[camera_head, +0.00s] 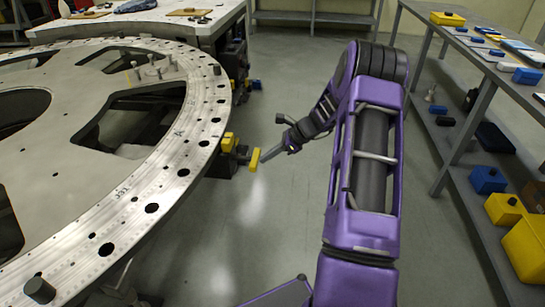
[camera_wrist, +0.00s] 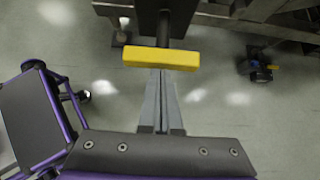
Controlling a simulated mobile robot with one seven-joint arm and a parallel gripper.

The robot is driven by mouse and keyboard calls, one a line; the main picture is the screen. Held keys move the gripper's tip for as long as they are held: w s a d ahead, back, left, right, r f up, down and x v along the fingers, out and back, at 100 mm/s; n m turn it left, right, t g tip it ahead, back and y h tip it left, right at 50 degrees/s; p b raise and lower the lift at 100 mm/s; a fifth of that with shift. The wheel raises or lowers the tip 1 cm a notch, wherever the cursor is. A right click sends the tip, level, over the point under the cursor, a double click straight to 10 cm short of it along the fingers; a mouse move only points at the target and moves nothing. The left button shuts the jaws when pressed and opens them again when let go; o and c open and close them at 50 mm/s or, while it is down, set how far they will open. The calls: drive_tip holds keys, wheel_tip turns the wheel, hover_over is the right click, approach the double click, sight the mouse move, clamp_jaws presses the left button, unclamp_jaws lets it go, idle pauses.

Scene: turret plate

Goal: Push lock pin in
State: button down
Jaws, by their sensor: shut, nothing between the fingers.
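The lock pin has a yellow crossbar handle (camera_head: 254,159) beside the rim of the big round turret plate (camera_head: 150,200). In the wrist view the yellow handle (camera_wrist: 161,59) lies level across the top middle, on a dark shaft (camera_wrist: 163,25) that runs away from me under the structure. My gripper (camera_head: 264,157) comes in from the right with its fingers together and empty. In the wrist view the gripper's tips (camera_wrist: 161,74) end at the middle of the handle's near edge. I cannot tell whether they touch it.
A shelf table (camera_head: 480,60) with blue and yellow parts stands at right. The floor (camera_head: 220,240) between is clear.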

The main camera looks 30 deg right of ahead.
sight(252, 157)
drive_tip(key=shift+w+a, duration=0.55)
drive_tip(key=shift+a, duration=0.3)
drive_tip(key=shift+w+a, duration=0.5)
drive_tip(key=shift+a, duration=0.3)
